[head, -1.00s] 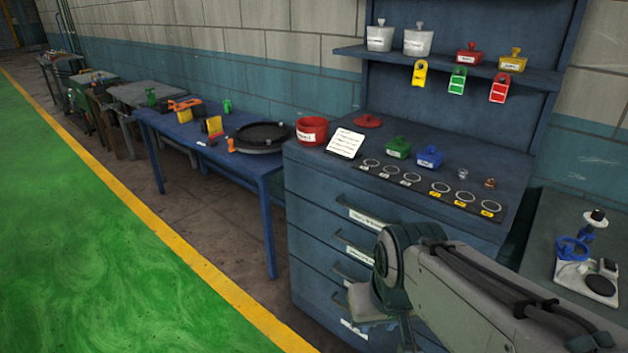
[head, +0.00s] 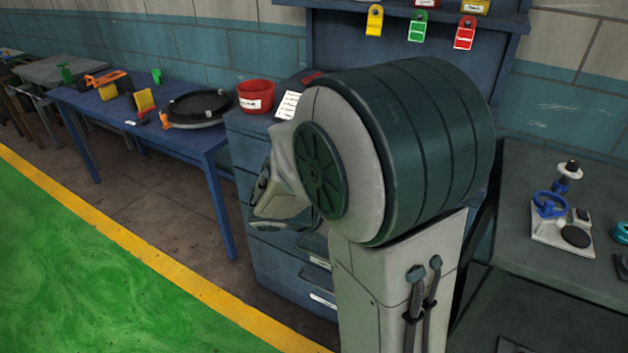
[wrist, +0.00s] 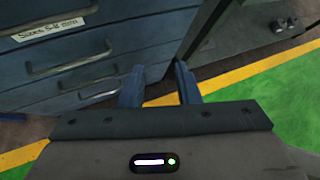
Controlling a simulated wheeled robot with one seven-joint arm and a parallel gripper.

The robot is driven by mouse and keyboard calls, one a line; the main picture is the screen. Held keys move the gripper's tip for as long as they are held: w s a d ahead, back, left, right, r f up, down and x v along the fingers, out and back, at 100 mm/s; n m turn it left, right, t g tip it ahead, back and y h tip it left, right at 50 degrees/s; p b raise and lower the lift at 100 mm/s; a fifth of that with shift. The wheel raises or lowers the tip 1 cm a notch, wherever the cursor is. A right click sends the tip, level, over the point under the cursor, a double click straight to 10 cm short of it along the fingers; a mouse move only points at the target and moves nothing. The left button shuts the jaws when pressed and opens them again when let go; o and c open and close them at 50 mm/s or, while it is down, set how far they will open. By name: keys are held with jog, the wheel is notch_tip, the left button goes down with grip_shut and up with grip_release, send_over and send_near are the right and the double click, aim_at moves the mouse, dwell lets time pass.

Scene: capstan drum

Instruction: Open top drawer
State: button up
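The blue drawer cabinet (head: 285,285) stands in the middle of the head view, but my arm hides most of its top and upper drawer fronts. The wrist view shows several shut drawer fronts at the left. One drawer has a handwritten label (wrist: 50,30) and a metal handle at the upper left edge. Below it are a second bar handle (wrist: 70,65) and a third handle (wrist: 100,92). I cannot tell which front is the top drawer. My gripper (wrist: 158,88) is open, its two blue fingers apart with nothing between them, to the right of the handles and touching none.
A blue table (head: 195,140) with a round black tray stands left of the cabinet. A grey bench (head: 590,275) with a small blue-and-white device is close on the right. A red tub (head: 256,96) sits on the cabinet's left corner. Green floor lies at the lower left.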

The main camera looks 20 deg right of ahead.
jog(key=w+a+f+n+t+h+b, duration=0.1)
jog(key=w+a+f+n+t, duration=0.2)
jog(key=w+n, duration=0.55)
jog(key=w+a+f+n+t+h+b, duration=0.1)
jog(key=w+f+n+t, duration=0.35)
jog(key=n, duration=0.75)
jog(key=shift+t, duration=0.25)
jog(key=x, duration=0.4)
jog(key=r+x, duration=0.1)
jog(key=x, duration=0.4)
jog(key=w+r+x, duration=0.1)
jog(key=x, duration=0.4)
jog(key=shift+w, duration=0.1)
jog(key=shift+a, duration=0.1)
grip_shut()
